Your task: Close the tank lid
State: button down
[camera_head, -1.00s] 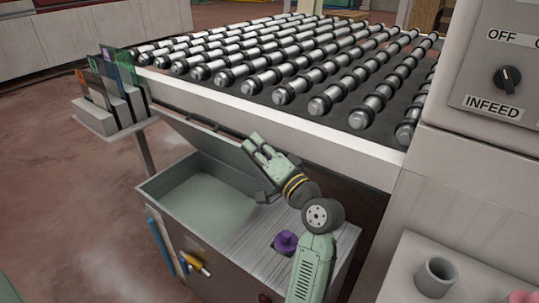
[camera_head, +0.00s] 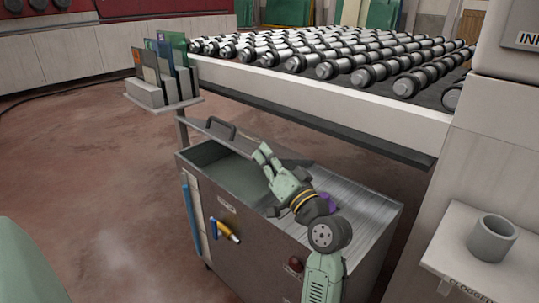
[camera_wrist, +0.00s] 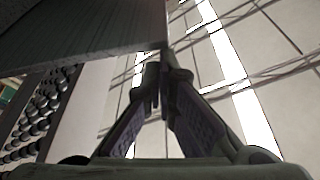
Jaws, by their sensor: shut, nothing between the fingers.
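The grey metal tank (camera_head: 230,235) stands below the roller conveyor, its opening at the left of its top. The tank lid (camera_head: 235,143) is partly lowered over the opening, still tilted, with a dark handle (camera_head: 220,128) on its upper face. The dark inside of the tank shows below the lid's edge. My gripper (camera_head: 262,150) is shut and empty at the lid's right part, its fingers overlapping the lid in the picture. In the wrist view a grey panel (camera_wrist: 80,35), likely the lid, lies close to the shut fingertips; I cannot tell whether they touch.
The roller conveyor (camera_head: 330,105) overhangs behind the tank. A small rack (camera_head: 160,90) with glass samples stands at the left. A grey cup (camera_head: 492,238) stands on a shelf at the right.

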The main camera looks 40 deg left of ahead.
jog(key=shift+s+f, duration=0.3)
jog(key=shift+f, duration=0.4)
jog(key=shift+r, duration=0.1)
